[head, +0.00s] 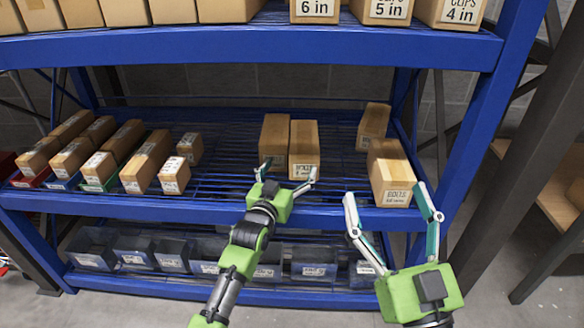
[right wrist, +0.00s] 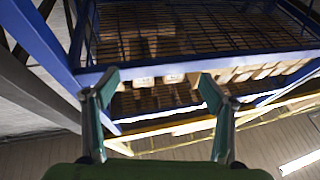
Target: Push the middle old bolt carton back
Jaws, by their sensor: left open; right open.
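Two tan cartons stand side by side mid-shelf in the head view: a left one (head: 274,138) and a labelled right one (head: 304,140), whose print is too small to read. My left gripper (head: 288,171) is open at their front ends, its fingers spread to either side; I cannot tell whether it touches them. A carton labelled BOLTS (head: 391,172) stands at the right shelf edge, with another carton (head: 373,124) behind it. My right gripper (head: 385,194) is open and empty in front of the BOLTS carton; its fingers also show in the right wrist view (right wrist: 158,86).
Several small cartons (head: 124,138) stand at the shelf's left in coloured trays. Grey bins (head: 155,252) fill the shelf below; labelled cartons (head: 385,10) stand above. A blue upright (head: 484,118) bounds the right side. Bare wire shelf (head: 235,150) lies left of the middle cartons.

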